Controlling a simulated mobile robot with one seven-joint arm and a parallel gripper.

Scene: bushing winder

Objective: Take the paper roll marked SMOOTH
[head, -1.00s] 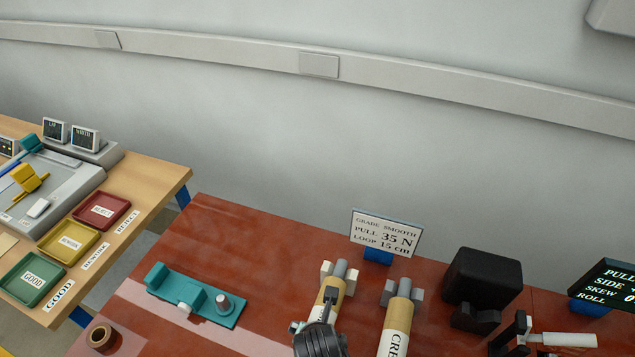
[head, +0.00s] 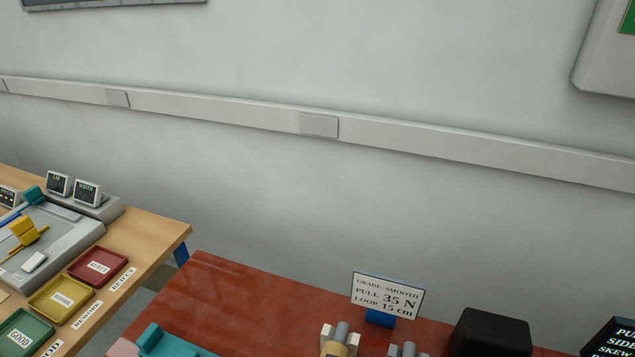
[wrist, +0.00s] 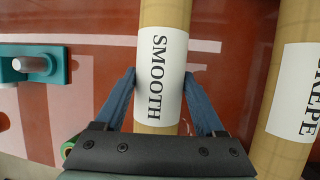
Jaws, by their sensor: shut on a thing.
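The paper roll marked SMOOTH (wrist: 176,30) is a tan cylinder with a white label, upright in the wrist view. My gripper (wrist: 160,90) is shut on it, one blue-grey finger on each side at the label. In the head view only the far end of this roll (head: 338,349) shows at the bottom edge, by its pale support block. My gripper is out of the head view. A second roll, marked CREPE (wrist: 290,75), lies to the right in the wrist view, apart from my fingers.
A sign (head: 388,295) reading GRADE SMOOTH, PULL 35 N, LOOP 15 cm stands behind the rolls. A black box (head: 490,333) is to its right. A teal fixture (wrist: 38,64) lies left of my gripper. The red table (head: 250,295) is clear at back left.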

